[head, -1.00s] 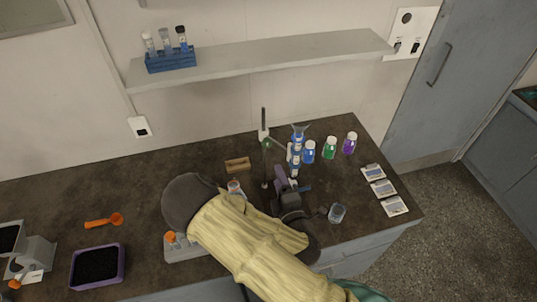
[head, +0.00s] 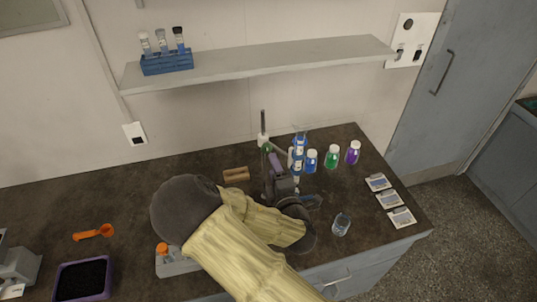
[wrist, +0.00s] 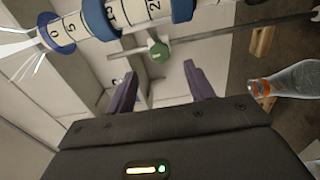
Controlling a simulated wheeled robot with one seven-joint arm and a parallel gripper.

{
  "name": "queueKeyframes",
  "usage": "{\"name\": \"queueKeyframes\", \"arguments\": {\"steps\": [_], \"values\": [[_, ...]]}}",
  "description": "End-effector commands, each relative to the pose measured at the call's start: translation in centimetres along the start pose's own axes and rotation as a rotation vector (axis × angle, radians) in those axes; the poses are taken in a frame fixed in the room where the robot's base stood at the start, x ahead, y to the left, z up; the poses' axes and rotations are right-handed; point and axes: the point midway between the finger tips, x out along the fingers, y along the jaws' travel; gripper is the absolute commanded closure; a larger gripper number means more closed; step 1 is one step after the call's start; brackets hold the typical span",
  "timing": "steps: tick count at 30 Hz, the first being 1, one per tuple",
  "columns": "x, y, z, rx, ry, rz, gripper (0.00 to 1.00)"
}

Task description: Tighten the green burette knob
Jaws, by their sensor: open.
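The green burette knob (wrist: 158,53) shows in the wrist view on the metal stand rod, beyond my fingertips and slightly left of the middle between them. In the head view the knob (head: 267,149) is a small green spot on the stand, just above my gripper. My gripper (wrist: 150,82) is open, with two purple fingers apart and nothing between them. In the head view my gripper (head: 275,162) is beside the stand, left of the burette. The burette (wrist: 112,18), with blue bands and printed numbers, runs across the top left of the wrist view.
Blue (head: 311,161), green (head: 332,157) and purple (head: 353,153) bottles stand right of the burette. A glass beaker (head: 341,225) stands near the front edge. A wooden block (head: 236,174) lies left of the stand. A glass flask (wrist: 295,79) is at right in the wrist view.

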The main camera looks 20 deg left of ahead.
Motion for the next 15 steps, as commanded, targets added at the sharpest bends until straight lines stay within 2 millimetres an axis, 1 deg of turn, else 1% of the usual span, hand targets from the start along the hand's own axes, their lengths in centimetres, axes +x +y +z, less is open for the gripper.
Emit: {"name": "queueKeyframes", "arguments": {"steps": [1,9,12,15], "values": [[0.7,0.3,0.0,0.0,0.001,0.001,0.47],[4.6,0.3,0.0,0.0,0.0,0.0,0.47],[5.6,0.2,0.0,0.0,0.0,0.0,0.47],[6.2,0.1,-0.1,0.0,0.002,0.0,0.47]]}}
